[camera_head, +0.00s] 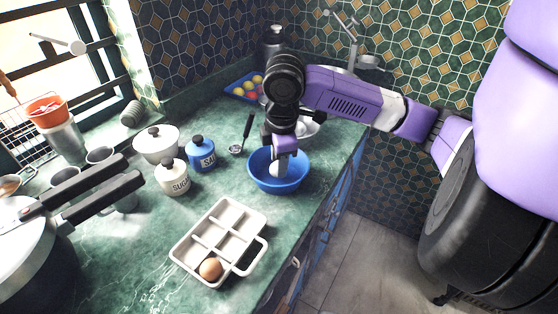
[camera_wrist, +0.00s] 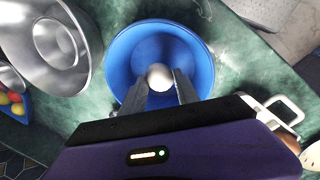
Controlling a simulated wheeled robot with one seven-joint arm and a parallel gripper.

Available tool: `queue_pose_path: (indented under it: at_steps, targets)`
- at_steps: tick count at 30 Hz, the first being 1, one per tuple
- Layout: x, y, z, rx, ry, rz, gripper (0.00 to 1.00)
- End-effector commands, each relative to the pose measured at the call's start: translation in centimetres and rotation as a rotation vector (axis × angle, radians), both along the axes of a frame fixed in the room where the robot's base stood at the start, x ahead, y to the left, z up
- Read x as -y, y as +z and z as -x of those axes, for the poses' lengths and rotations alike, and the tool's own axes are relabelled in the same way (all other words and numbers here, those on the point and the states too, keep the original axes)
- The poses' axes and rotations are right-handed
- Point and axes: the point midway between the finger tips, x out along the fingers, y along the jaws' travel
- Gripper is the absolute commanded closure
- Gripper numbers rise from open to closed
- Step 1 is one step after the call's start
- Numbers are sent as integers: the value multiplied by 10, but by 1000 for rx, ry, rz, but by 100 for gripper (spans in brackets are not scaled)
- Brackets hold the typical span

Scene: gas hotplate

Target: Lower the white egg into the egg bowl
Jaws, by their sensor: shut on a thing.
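The white egg (camera_wrist: 159,76) is held between the two fingertips of my gripper (camera_wrist: 162,86) in the wrist view. In the head view my gripper (camera_head: 281,163) points down over the blue bowl, with the pale egg (camera_head: 278,172) at its tips, partly hidden. The blue bowl (camera_head: 292,187) stands on the green counter near its right edge. In the wrist view the blue bowl (camera_wrist: 122,53) surrounds the egg. The egg appears within the bowl's rim; I cannot tell whether it touches the bottom.
A white compartment tray (camera_head: 207,223) with a brown egg (camera_head: 210,268) stands in front. Blue salt (camera_head: 201,155) and white sugar (camera_head: 172,179) jars stand left. A metal bowl (camera_wrist: 44,38) sits beside the blue bowl.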

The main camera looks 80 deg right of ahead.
Motion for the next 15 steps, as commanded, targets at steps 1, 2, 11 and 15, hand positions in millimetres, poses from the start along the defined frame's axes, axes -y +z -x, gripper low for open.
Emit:
queue_pose_path:
  at_steps: [1,2,11,15]
  targets:
    - [0,-1,0,0,0,0,77]
    - [0,-2,0,0,0,0,77]
    - [0,-6,0,0,0,0,77]
    - [0,-8,0,0,0,0,77]
